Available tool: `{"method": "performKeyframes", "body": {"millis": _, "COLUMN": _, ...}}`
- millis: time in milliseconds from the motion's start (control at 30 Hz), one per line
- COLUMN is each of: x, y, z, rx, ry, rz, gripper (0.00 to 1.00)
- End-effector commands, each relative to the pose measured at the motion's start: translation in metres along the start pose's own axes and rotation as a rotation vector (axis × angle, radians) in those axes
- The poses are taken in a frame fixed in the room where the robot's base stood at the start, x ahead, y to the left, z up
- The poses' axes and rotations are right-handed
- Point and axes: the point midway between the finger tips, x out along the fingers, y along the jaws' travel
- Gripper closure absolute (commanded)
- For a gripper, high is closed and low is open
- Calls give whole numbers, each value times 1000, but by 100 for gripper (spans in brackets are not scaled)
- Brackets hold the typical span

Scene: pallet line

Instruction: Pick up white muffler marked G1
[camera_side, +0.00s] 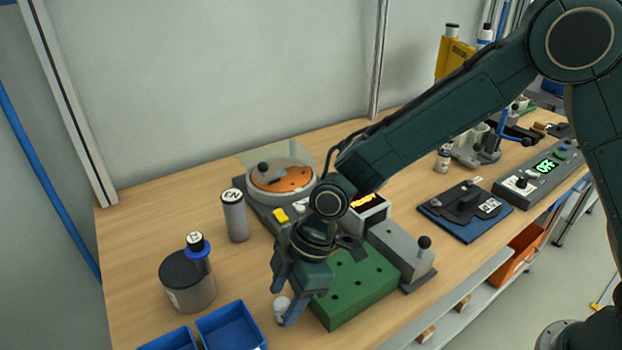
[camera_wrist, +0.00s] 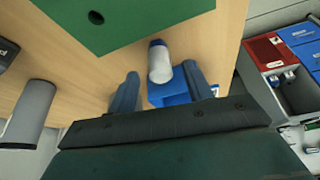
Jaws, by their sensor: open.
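A small white cylinder, the muffler (camera_side: 281,306), shows low at my gripper beside the green block, partly hidden by a finger. In the wrist view the white muffler (camera_wrist: 159,60) has a dark blue end and lies just beyond the fingertips, roughly midway between them. No G1 mark is readable. My gripper (camera_side: 287,307) points down at the front of the table; its blue fingers also show in the wrist view (camera_wrist: 161,85). They are apart with nothing clamped between them.
The green block (camera_side: 357,287) with holes is close on the right. Blue bins (camera_side: 232,328) sit at the front left. A grey cylinder (camera_side: 234,218) and a dark-lidded pot (camera_side: 187,284) stand to the left. A round orange dish (camera_side: 282,180) is behind. Bare table lies at far left.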

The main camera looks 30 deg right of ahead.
Motion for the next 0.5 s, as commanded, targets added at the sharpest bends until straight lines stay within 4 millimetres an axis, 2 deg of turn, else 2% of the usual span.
{"method": "performKeyframes", "body": {"millis": 300, "x": 34, "y": -1, "z": 0, "rx": 1, "ry": -2, "rz": -3, "gripper": 49}}
{"method": "performKeyframes", "body": {"millis": 500, "x": 39, "y": 0, "z": -1, "rx": 1, "ry": -1, "rz": -2, "gripper": 49}}
